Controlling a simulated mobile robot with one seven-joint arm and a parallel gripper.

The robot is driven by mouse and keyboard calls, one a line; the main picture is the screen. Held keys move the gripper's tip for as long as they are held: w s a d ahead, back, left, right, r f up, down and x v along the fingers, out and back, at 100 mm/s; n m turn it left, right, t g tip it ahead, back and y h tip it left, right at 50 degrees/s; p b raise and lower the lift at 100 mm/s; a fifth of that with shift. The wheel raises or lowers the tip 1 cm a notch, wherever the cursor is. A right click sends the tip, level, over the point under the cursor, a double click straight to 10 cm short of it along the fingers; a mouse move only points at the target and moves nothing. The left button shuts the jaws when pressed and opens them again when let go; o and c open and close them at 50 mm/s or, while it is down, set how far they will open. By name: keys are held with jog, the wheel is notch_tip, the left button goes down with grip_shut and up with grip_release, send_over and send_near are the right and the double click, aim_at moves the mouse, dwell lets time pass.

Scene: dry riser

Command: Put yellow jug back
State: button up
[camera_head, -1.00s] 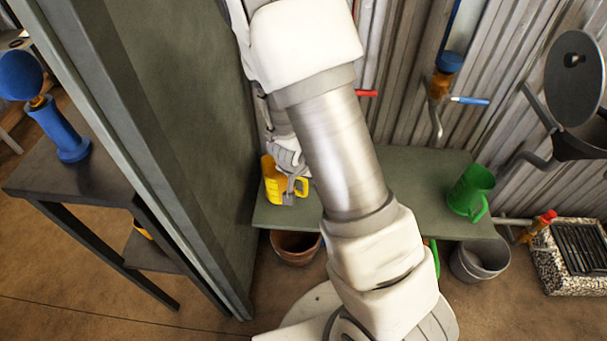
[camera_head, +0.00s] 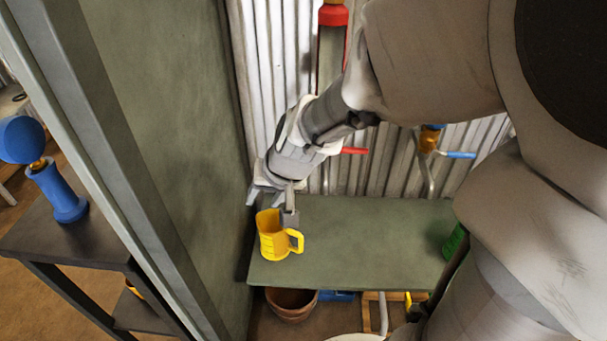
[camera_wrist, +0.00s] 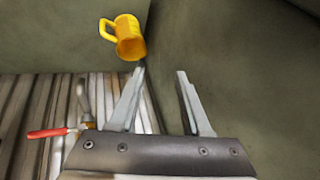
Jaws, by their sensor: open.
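The yellow jug (camera_head: 273,237) stands upright on the left end of the green shelf (camera_head: 350,236), near the dark green side wall, with its handle to the right. My gripper (camera_head: 270,201) is open and empty, just behind and above the jug. In the wrist view the jug (camera_wrist: 130,38) lies beyond the fingertips, up and to the left. My open gripper (camera_wrist: 163,72) shows bare shelf and wall between its fingers there. The jug is apart from the fingers in the wrist view.
A green jug (camera_head: 454,241) is partly hidden behind my arm at the shelf's right. A terracotta pot (camera_head: 291,304) sits below the shelf. A red-handled crank (camera_head: 352,151) juts from the corrugated wall. A blue object (camera_head: 62,192) stands on the dark table at left. The shelf's middle is clear.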

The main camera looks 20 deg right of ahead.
jog(key=s+d+r+n+h, duration=0.1)
jog(key=s+d+r, duration=0.1)
jog(key=s+r, duration=0.3)
jog(key=s+d+r+n+h, duration=0.1)
jog(key=s+d+r, duration=0.2)
jog(key=s+r, duration=0.3)
jog(key=s, duration=0.3)
jog(key=shift+s+d+n+t, duration=0.15)
jog(key=shift+d+n+t, duration=0.15)
jog(key=shift+n, duration=0.1)
jog(key=shift+r, duration=0.15)
notch_tip(320, 180, up, 17)
jog(key=p, duration=1.7)
jog(key=shift+r, duration=0.2)
jog(key=shift+d, duration=0.1)
